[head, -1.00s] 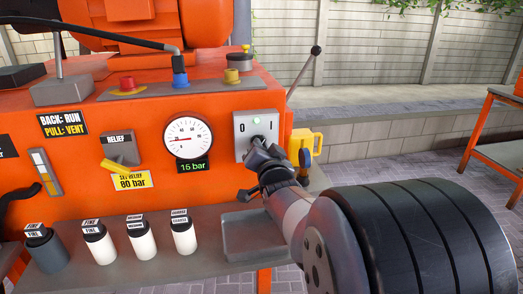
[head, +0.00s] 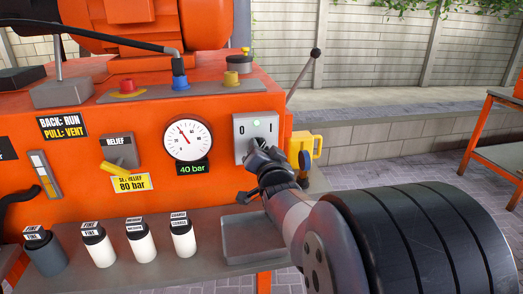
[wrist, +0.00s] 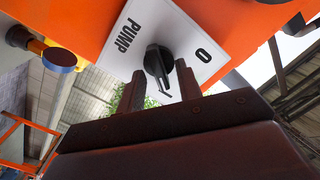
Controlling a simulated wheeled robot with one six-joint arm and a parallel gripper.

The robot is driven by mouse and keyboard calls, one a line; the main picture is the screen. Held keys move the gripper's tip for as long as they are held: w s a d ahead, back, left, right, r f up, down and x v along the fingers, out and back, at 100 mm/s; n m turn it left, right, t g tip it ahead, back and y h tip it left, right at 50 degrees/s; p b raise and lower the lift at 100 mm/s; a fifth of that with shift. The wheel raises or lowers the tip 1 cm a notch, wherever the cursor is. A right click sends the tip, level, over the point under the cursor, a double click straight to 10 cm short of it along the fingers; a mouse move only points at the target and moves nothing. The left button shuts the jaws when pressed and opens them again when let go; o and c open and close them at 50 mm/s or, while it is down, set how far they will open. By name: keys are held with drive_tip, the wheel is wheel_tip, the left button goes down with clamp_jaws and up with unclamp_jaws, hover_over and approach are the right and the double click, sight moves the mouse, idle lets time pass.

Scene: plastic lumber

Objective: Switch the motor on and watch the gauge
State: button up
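The wrist view shows the plate with PUMP and 0 lettering. My gripper (head: 259,152) is at the knob; in the wrist view its two fingers (wrist: 162,88) stand apart, one on each side of the knob, with small gaps seeming to show. The gripper partly hides the knob in the head view. The round gauge (head: 187,139) reads 40 bar on its green display (head: 193,168).
A relief lever (head: 120,165) with a yellow handle sits left of the gauge, above an 80 bar label. Several labelled bottles (head: 97,245) stand on the lower shelf beside an empty tray (head: 240,255).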

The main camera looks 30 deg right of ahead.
drive_tip(key=shift+s, duration=0.1)
drive_tip(key=v, duration=1)
drive_tip(key=shift+s, duration=0.3)
drive_tip(key=shift+w+a, duration=0.1)
drive_tip(key=x, duration=1)
drive_tip(key=shift+w, duration=0.3)
